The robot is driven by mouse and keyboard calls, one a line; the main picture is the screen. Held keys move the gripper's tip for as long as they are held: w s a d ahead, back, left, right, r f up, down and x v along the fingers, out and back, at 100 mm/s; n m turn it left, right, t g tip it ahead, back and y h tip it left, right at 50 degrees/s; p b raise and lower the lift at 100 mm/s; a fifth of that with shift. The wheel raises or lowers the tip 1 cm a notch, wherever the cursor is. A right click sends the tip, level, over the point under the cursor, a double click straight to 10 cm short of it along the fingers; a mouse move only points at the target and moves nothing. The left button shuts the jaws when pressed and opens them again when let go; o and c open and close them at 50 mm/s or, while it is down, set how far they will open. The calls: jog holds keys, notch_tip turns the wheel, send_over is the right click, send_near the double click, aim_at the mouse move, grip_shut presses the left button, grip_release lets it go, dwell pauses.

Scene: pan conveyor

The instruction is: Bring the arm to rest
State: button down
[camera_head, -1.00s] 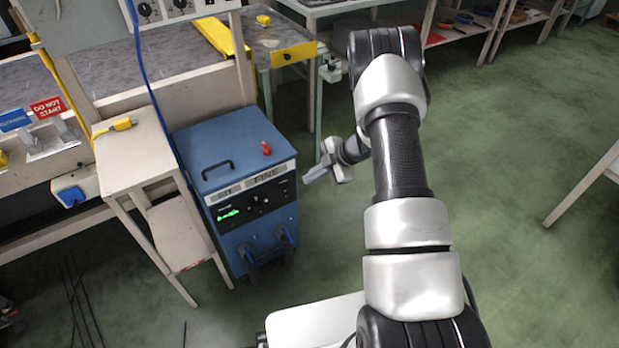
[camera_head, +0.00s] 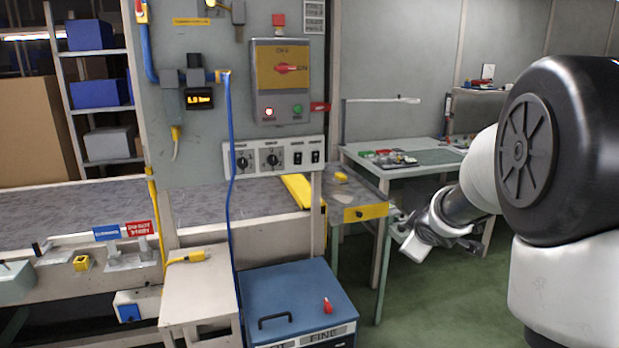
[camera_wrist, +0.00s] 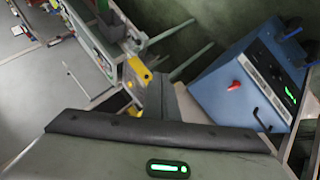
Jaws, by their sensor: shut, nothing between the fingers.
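My arm comes in from the right edge of the head view, bent, with its large black joint close to the camera. My gripper (camera_head: 403,246) hangs at its end, in the air in front of the bench with the yellow-edged drawer. It is shut and holds nothing. In the wrist view the grey wrist body with a green light fills the bottom, and the gripper's fingers (camera_wrist: 168,92) show together above it.
A blue machine box (camera_head: 298,296) with a red knob stands at the lower middle, beside a small beige stand (camera_head: 198,290). A control panel (camera_head: 281,80) and the conveyor (camera_head: 95,205) are behind. Green floor is clear below my gripper.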

jog(key=s+r+m+h, duration=0.1)
jog(key=s+r+m, duration=0.4)
jog(key=s, duration=0.5)
jog(key=s+a+m+g+y, duration=0.15)
jog(key=s+a, duration=0.35)
jog(key=s, duration=0.7)
jog(key=s+a+m+g+y, duration=0.1)
jog(key=s+a+m+g, duration=0.35)
jog(key=s, duration=0.75)
notch_tip(320, 180, up, 20)
jog(key=a+n+t+p, duration=0.1)
jog(key=a+p, duration=0.1)
jog(key=p, duration=1.8)
jog(key=shift+s+n+t, duration=0.3)
jog(key=shift+n, duration=0.1)
